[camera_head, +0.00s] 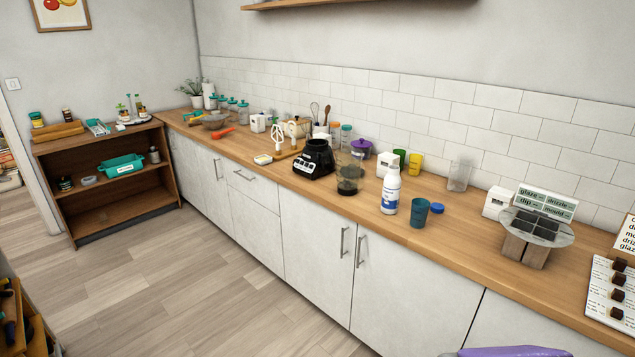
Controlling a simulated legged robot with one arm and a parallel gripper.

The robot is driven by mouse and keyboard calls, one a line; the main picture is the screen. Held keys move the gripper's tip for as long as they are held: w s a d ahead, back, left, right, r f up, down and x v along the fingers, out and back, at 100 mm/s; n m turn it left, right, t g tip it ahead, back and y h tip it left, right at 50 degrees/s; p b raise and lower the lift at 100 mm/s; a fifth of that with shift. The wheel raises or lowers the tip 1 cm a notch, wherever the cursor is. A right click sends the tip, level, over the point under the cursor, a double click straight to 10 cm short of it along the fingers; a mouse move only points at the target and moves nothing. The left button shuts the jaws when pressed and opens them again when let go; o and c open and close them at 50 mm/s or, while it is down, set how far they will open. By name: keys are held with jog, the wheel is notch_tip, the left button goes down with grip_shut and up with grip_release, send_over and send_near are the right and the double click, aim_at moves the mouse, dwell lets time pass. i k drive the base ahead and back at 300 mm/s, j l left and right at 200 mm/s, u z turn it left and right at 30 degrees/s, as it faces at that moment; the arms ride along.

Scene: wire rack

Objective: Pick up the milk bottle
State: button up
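The milk bottle, a white bottle with a blue label (390,190), stands upright on the wooden countertop (390,225), right of the image centre. A clear container with a dark base stands to its left and a blue cup (419,213) to its right. Nothing blocks the front of the bottle. My gripper is not in view, so its opening and its distance from the bottle cannot be seen. A purple and grey shape is cut off at the bottom edge; I cannot tell what part it is.
A black blender base (315,160) and a clear container (347,180) stand left of the bottle. A stand with a grey round top (537,228) is to the right. White cabinets with protruding handles (360,250) front the counter. The wooden floor (170,270) is open.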

aim_at(392, 181)
jog(key=i+j+u, duration=0.15)
jog(key=i+u, duration=0.55)
jog(key=i, duration=0.25)
jog(key=i+j+z, duration=0.1)
jog(key=i+z, duration=0.35)
jog(key=i+j+z, duration=0.2)
jog(key=z, duration=0.25)
jog(key=i+j+z, duration=0.75)
jog(key=j+z, duration=0.15)
jog(key=i+j+z, duration=0.2)
jog(key=j, duration=0.2)
jog(key=j+z, duration=0.2)
jog(key=j, duration=0.15)
